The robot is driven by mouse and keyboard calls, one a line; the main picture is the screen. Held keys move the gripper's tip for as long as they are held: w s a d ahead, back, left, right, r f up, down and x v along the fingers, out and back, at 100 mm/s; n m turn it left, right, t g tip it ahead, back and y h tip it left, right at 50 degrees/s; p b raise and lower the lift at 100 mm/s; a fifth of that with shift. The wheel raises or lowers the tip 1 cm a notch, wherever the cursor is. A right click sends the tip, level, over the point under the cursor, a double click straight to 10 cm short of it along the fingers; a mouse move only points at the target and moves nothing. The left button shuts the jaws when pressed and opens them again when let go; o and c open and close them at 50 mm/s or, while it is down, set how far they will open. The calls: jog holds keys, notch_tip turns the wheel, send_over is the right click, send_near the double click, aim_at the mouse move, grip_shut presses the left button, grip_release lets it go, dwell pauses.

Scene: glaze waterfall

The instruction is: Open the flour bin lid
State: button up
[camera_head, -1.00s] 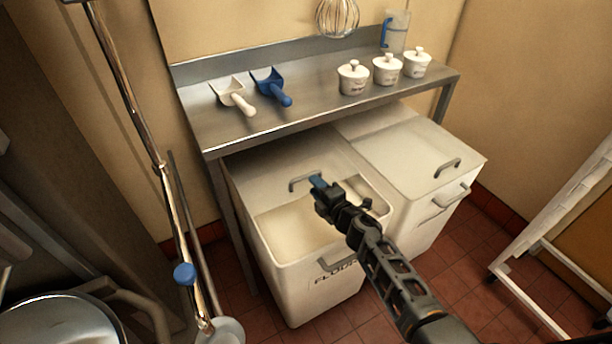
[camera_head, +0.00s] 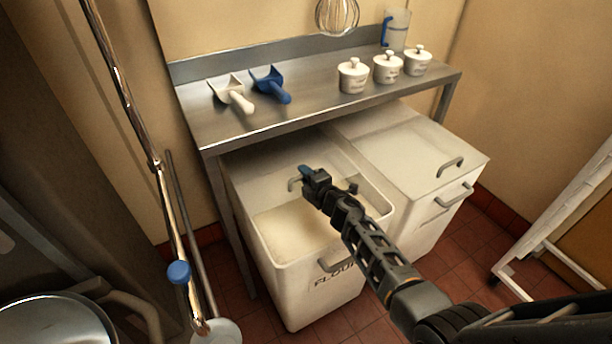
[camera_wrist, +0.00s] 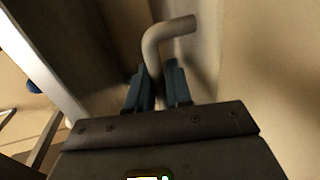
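The flour bin (camera_head: 330,300) is a white tub with "FLOUR" on its front, standing under the steel table. Its pale lid (camera_head: 265,170) lies back over the rear part, leaving the front open with flour (camera_head: 300,228) showing inside. The lid's grey handle (camera_head: 292,184) is partly hidden by my gripper (camera_head: 308,171). In the wrist view, the bent handle (camera_wrist: 155,45) runs between the two blue fingers of my gripper (camera_wrist: 160,85). The fingers appear closed around it, with little or no gap; exact contact is hard to see.
A second white bin (camera_head: 400,150) with a closed lid stands right of the flour bin. The steel table (camera_head: 310,105) overhangs the rear of both bins. It carries a white scoop (camera_head: 232,93), a blue scoop (camera_head: 270,84) and lidded pots (camera_head: 353,77). A white rack (camera_head: 560,210) stands at right.

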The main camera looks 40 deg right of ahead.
grip_shut()
jog(key=shift+r+b+x, duration=0.15)
jog(key=shift+b+x, duration=0.2)
jog(key=shift+x, duration=0.65)
jog(key=shift+r+b+x, duration=0.15)
jog(key=shift+b+x, duration=0.2)
jog(key=shift+x, duration=0.65)
jog(key=shift+o, duration=1.8)
grip_release()
jog(key=shift+w, duration=0.1)
jog(key=shift+r, duration=0.1)
